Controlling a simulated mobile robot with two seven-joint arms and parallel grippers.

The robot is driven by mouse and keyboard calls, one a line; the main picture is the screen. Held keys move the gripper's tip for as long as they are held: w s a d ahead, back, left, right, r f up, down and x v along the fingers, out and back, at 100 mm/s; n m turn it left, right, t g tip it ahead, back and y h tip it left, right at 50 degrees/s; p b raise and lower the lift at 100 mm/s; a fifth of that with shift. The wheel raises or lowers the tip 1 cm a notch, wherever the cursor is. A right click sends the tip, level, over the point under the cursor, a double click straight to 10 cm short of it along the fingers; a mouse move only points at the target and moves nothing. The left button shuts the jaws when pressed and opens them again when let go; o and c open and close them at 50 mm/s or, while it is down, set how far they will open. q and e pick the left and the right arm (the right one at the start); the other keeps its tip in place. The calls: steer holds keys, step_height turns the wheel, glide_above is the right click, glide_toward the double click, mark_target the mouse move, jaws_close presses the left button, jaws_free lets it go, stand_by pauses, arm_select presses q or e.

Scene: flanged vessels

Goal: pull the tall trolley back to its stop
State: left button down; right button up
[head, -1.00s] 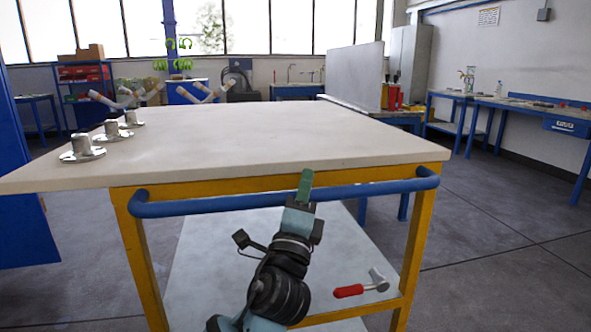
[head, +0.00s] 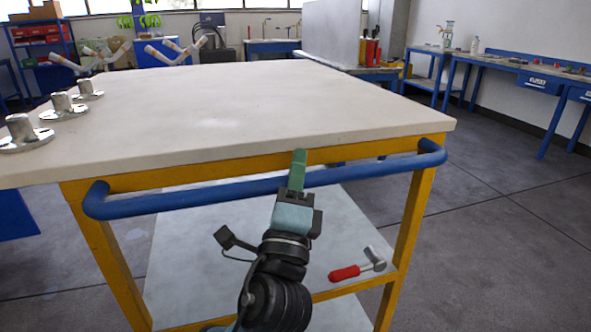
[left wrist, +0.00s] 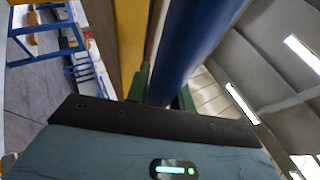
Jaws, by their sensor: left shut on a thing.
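The tall trolley (head: 240,110) stands right in front of me, with a pale top, a yellow frame and a lower shelf. Its blue push handle (head: 200,200) runs along the near side. My left gripper (head: 297,170) is shut on the handle, a little right of its middle. In the left wrist view the handle (left wrist: 193,45) passes between the green fingers (left wrist: 160,90), beside the yellow frame (left wrist: 131,35). My right gripper is in neither view.
Several flanged metal pieces (head: 66,107) stand at the left edge of the top. A red-handled tool (head: 358,266) lies on the lower shelf. Blue workbenches (head: 500,62) line the right wall. The floor (head: 490,240) right of the trolley is clear.

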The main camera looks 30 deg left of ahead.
arm_select(q)
steer(key=c, duration=1.6)
jaws_free()
steer(key=shift+d+f, duration=0.15)
steer(key=shift+d, duration=0.05)
steer(key=o, duration=0.4)
steer(key=shift+s, duration=0.15)
steer(key=b+v, duration=0.2)
steer(key=v, duration=0.5)
steer(key=shift+s, duration=0.25)
steer(key=shift+d+f, duration=0.1)
steer(key=shift+f, duration=0.05)
